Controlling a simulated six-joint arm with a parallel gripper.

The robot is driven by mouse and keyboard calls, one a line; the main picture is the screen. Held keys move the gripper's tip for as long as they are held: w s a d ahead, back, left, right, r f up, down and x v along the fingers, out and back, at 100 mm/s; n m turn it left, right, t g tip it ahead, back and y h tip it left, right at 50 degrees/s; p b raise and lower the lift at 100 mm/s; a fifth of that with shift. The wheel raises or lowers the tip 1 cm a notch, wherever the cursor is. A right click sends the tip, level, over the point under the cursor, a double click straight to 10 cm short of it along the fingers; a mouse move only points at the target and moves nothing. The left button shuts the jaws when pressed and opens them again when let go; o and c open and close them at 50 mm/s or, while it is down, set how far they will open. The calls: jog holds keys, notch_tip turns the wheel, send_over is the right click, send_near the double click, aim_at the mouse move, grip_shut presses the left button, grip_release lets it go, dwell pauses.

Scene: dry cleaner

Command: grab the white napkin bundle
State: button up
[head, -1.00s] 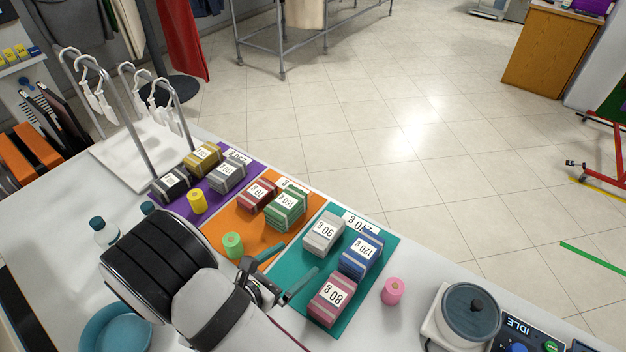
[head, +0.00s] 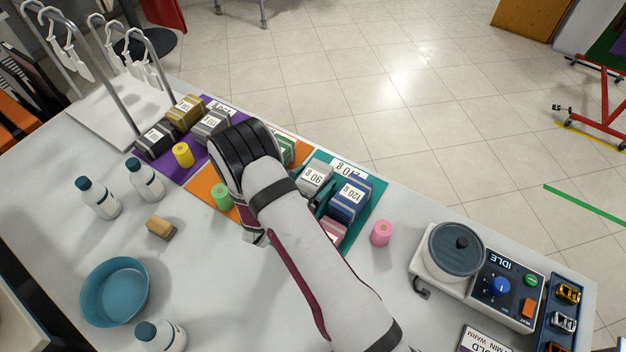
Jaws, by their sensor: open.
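The white napkin bundle (head: 316,176), labelled 90 g, sits on the teal mat (head: 362,222), left of the blue 120 g bundle (head: 349,199). A pink bundle (head: 332,232) shows partly behind my forearm. A green bundle (head: 286,150) is partly hidden behind my wrist.
Gold (head: 185,112), black (head: 156,140) and grey (head: 211,126) bundles sit on the purple mat at left. Bottles (head: 98,198) and a blue bowl (head: 115,291) are at near left.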

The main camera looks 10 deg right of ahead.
jog(key=c, duration=1.3)
jog(key=shift+r, duration=0.1)
